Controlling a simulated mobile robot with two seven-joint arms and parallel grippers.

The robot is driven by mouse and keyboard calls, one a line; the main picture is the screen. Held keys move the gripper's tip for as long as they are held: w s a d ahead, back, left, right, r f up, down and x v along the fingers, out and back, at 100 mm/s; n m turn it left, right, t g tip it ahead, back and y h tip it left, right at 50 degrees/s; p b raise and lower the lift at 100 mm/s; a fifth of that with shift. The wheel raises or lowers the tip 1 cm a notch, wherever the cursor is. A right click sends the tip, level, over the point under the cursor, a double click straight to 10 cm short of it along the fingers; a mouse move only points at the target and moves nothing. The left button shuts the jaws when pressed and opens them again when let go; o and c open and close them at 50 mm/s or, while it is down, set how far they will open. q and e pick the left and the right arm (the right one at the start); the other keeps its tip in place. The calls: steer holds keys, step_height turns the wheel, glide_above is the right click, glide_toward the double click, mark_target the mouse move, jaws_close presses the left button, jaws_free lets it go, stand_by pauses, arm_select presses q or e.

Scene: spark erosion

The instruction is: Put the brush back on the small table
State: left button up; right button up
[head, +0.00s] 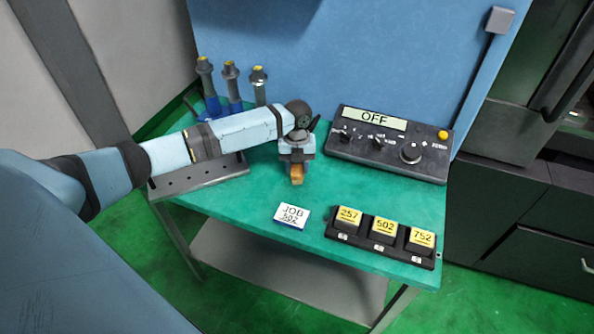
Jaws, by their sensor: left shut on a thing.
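My left gripper (297,164) is over the middle of the green-topped small table (345,190), pointing down. It is shut on the brush (297,176), of which only a short orange-brown part shows below the fingers. The rest of the brush is hidden by the gripper. I cannot tell whether the brush touches the table top. My right gripper is not in view.
A control box (390,145) reading OFF stands at the back right. A black tray (381,241) with blocks 257, 502 and 752 and a JOB 502 card (291,216) lie in front. Tool holders (231,85) stand at the back left, near a drilled grey rack (200,177).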

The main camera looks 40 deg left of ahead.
arm_select(q)
steer(key=shift+f, duration=1.2)
steer(key=shift+f, duration=0.15)
steer(key=o, duration=1)
steer(key=shift+c, duration=0.2)
steer(key=r, duration=0.8)
steer(key=w+a+r, duration=0.1)
steer(key=r, duration=0.3)
steer(key=shift+w+r, duration=0.1)
steer(key=shift+r, duration=0.05)
steer(key=shift+d, duration=0.1)
